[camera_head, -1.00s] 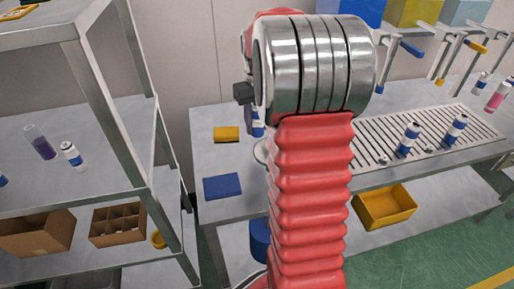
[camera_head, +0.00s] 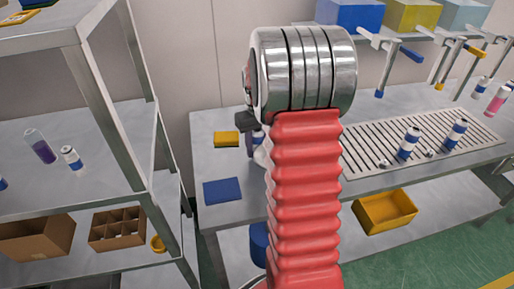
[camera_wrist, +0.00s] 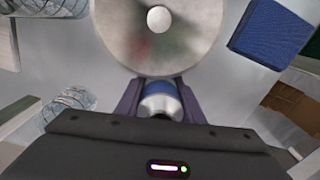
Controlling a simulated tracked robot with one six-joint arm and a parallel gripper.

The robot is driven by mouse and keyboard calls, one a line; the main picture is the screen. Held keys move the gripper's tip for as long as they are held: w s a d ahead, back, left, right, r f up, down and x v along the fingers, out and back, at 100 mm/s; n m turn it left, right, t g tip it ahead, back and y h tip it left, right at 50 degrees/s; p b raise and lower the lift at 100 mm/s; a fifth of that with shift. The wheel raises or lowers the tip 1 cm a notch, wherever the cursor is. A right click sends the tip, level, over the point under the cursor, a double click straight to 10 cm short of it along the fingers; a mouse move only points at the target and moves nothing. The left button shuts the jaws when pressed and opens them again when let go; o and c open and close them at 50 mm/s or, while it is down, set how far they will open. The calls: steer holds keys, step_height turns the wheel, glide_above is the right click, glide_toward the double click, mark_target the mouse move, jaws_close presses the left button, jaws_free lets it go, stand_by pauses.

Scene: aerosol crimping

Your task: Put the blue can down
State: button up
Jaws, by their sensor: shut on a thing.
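The blue can (camera_wrist: 160,102), with a blue band and a pale top, is between the fingers of my gripper (camera_wrist: 158,106) in the wrist view. My gripper is shut on it. A round grey metal plate with a white centre (camera_wrist: 158,55) lies just beyond the can in that view. I cannot tell whether the can touches a surface. In the head view my arm hides most of the gripper and can, above the left part of the steel bench (camera_head: 215,160).
A blue mat (camera_head: 222,191) and a yellow box (camera_head: 226,139) lie left of my arm on the bench. To the right is a slotted tray (camera_head: 380,160) with blue-banded cans (camera_head: 409,143). A steel shelf (camera_head: 95,90) stands at the left. Bench room near the mat is clear.

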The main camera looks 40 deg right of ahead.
steer(key=shift+f, duration=0.2)
steer(key=shift+f, duration=0.1)
steer(key=o, duration=1.1)
step_height(320, 180, up, 12)
steer(key=shift+r, duration=0.1)
stand_by(0.5)
